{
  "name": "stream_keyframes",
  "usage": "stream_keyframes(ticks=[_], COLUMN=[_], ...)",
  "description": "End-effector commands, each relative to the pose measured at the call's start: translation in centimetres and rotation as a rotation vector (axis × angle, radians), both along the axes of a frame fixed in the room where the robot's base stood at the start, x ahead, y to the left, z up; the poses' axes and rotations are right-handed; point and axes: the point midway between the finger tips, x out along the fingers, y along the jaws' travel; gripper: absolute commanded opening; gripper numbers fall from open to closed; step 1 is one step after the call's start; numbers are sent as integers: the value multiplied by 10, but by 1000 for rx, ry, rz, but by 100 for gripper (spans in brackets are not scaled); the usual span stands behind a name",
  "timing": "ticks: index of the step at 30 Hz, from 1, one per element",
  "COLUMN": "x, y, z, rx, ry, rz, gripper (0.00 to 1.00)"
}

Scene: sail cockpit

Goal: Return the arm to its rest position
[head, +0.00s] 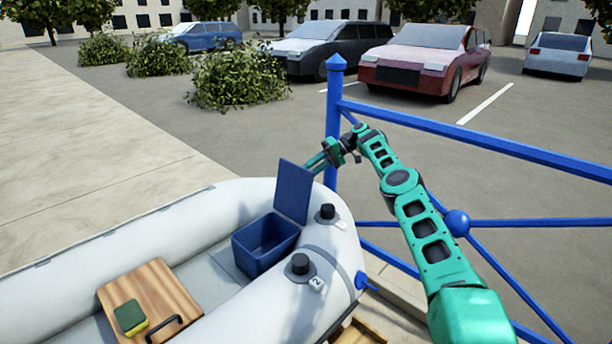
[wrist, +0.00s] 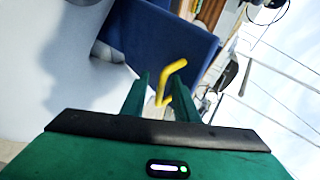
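My green arm reaches from the lower right past the blue railing in the head view. My gripper (head: 318,162) is at its far end, pointing left, just behind the upper edge of the blue box's raised lid (head: 294,190). In the wrist view my gripper (wrist: 160,95) has its two green fingers apart, with a gap between them. A bent yellow rod (wrist: 172,75) shows in and beyond that gap. I see no finger closed on it, and its distance is unclear. The blue box (head: 265,262) stands open in the boat, its visible inside bare.
The grey inflatable boat (head: 130,232) fills the lower left. A wooden board (head: 150,295) in it carries a green and yellow sponge (head: 130,317). Two black knobs (head: 326,212) sit on the boat's right tube. The blue railing (head: 480,138) runs beside my arm.

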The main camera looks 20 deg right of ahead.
Motion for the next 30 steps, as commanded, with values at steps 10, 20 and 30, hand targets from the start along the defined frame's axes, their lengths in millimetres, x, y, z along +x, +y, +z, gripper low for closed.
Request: stream_keyframes(ticks=[10,20,30], x=[-4,-2,-9], y=[-2,-9,-39], z=[14,13,12], rx=[0,1,-10], ry=[-11,-9,-9], rz=[3,7,-6], gripper=[28,28,28])
